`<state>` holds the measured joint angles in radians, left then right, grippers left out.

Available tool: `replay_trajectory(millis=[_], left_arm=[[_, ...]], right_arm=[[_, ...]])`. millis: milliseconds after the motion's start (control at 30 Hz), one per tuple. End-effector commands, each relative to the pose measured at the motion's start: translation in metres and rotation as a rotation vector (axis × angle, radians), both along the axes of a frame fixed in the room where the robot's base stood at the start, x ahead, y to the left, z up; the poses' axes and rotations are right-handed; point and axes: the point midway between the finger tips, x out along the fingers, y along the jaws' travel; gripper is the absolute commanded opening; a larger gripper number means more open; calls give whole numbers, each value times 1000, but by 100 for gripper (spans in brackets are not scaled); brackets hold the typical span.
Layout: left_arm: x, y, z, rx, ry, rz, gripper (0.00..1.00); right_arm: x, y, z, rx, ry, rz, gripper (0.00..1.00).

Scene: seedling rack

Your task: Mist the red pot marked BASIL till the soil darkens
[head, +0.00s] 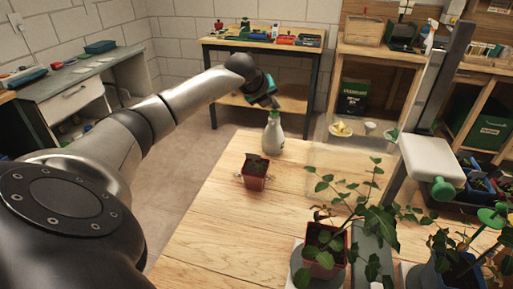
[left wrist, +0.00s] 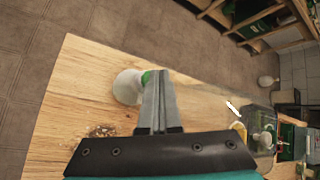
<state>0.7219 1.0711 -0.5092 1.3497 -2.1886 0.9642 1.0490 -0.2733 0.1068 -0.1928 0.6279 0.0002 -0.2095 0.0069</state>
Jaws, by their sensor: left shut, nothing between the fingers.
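A small red pot (head: 256,184) with dark soil and a small seedling stands upright on the wooden table; no marking on it can be read. A white spray bottle (head: 273,139) with a green top stands behind it. My left gripper (head: 274,104) is just above the bottle's top, shut and empty. In the left wrist view the shut fingers (left wrist: 155,100) lie beside the bottle (left wrist: 127,88); I cannot tell whether they touch it. Another red pot (head: 322,262) with a tall leafy plant stands at the front. My right gripper is not in view.
A blue pot (head: 450,272) with a plant is at the front right. A grey post (head: 437,75) with a white block (head: 430,159) rises at the right. A shallow dish with yellow pieces (head: 341,130) lies beyond the bottle. The table's left part (head: 215,215) is clear.

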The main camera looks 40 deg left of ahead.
Motion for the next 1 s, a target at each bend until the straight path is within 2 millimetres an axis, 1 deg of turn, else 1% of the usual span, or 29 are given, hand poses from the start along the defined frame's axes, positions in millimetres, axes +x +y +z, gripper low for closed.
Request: replay_trajectory(millis=[67, 333, 433, 1000], left_arm=[[0, -1, 4, -2, 0, -2, 0], [0, -1, 4, -1, -1, -2, 0], [1, -1, 9, -1, -1, -2, 0], [0, -1, 64, -1, -2, -1, 0]], right_arm=[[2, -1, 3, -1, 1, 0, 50], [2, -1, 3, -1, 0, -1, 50], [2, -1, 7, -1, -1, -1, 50], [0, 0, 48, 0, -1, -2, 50]])
